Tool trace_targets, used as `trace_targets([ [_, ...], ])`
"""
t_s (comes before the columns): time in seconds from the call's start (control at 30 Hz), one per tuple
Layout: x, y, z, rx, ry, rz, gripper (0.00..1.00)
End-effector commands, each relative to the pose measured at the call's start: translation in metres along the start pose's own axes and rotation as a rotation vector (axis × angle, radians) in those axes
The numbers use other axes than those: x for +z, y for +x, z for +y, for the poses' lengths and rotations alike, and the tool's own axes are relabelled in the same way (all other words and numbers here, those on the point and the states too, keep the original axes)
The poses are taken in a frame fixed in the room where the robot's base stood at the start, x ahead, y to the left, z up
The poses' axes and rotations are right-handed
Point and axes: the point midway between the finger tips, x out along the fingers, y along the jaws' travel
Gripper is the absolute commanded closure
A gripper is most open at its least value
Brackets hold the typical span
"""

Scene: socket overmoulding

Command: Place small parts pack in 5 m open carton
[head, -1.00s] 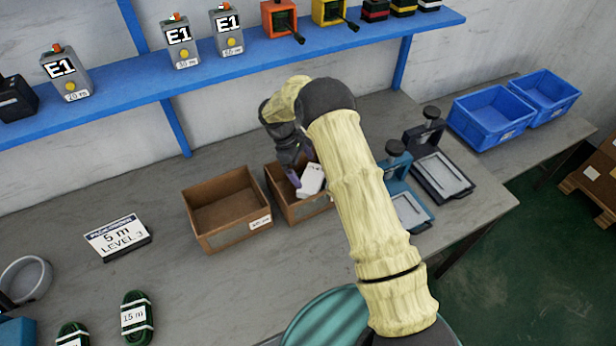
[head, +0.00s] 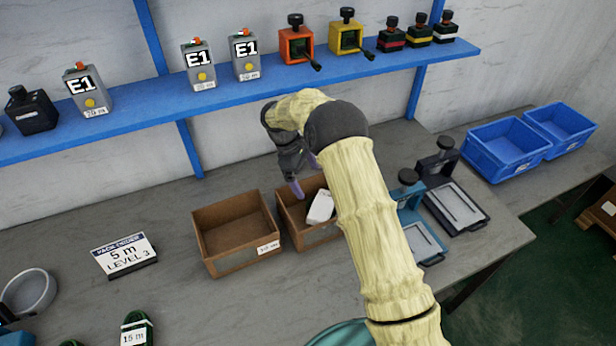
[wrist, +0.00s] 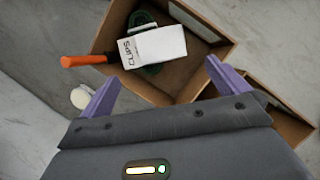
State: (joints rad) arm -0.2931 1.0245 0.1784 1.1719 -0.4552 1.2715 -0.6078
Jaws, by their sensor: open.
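The small parts pack, a white packet marked CLIPS, lies tilted in the right-hand brown open carton (head: 312,236) in the head view (head: 320,207). In the wrist view the pack (wrist: 157,46) rests over a dark green coil (wrist: 150,70) inside that carton (wrist: 215,65). An orange-handled item (wrist: 83,60) lies beside the pack and reaches the carton's edge. My gripper (head: 304,178), with purple fingers, is open and empty above the carton, apart from the pack. It also shows in the wrist view (wrist: 162,75). The right carton's label is not readable.
An empty carton (head: 235,259) stands close on the left. A "5 m LEVEL 3" sign (head: 125,255) stands further left. Presses (head: 415,235) stand right of the cartons, with blue bins (head: 505,150) beyond. A blue shelf (head: 270,75) with devices runs behind my arm.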

Motion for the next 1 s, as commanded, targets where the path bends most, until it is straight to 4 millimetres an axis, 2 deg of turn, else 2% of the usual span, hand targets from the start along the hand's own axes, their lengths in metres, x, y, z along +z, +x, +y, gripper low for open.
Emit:
trace_targets([
  [0.23, 0.003, -0.002, -0.001, 0.0, 0.01, 0.005, 0.0],
  [0.37, 0.02, -0.009, -0.004, 0.001, 0.063, 0.038, 0.0],
  [0.47, 0.043, -0.019, -0.011, -0.002, 0.144, 0.086, 0.0],
  [0.67, 0.101, -0.033, -0.039, -0.017, 0.364, 0.2, 0.0],
  [0.87, 0.159, -0.038, -0.078, -0.04, 0.616, 0.311, 0.0],
  [1.0, 0.198, -0.036, -0.113, -0.058, 0.807, 0.388, 0.0],
])
